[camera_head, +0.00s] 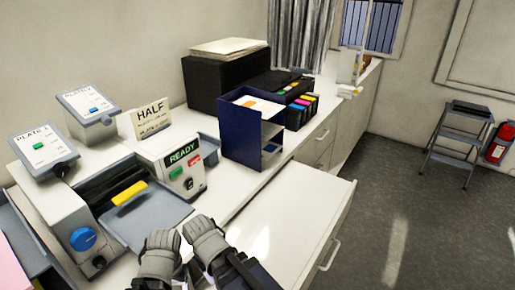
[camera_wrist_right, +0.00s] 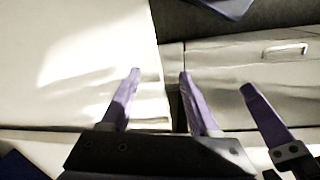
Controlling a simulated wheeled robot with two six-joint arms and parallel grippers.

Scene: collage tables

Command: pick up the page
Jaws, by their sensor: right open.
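No loose page shows for certain. A sheet with an orange mark (camera_head: 262,106) lies in the top of the dark blue rack (camera_head: 240,146). Pale sheets (camera_head: 229,46) lie on the black box at the back. In the right wrist view my right gripper (camera_wrist_right: 159,73) is open and empty, its purple fingers apart above the edge of a white surface (camera_wrist_right: 75,60). A third purple finger (camera_wrist_right: 264,112) at the right seems to be my left gripper's. In the head view both arms end low in the middle, close together; the left gripper's (camera_head: 160,262) jaws are hidden.
A press-like machine (camera_head: 150,212) with a yellow bar and READY box (camera_head: 178,166) stands left of the rack. Two plate boxes and a HALF sign (camera_head: 151,118) stand behind. A printer with ink bottles (camera_head: 275,88) is farther back. A white surface (camera_head: 290,215) at front right is bare.

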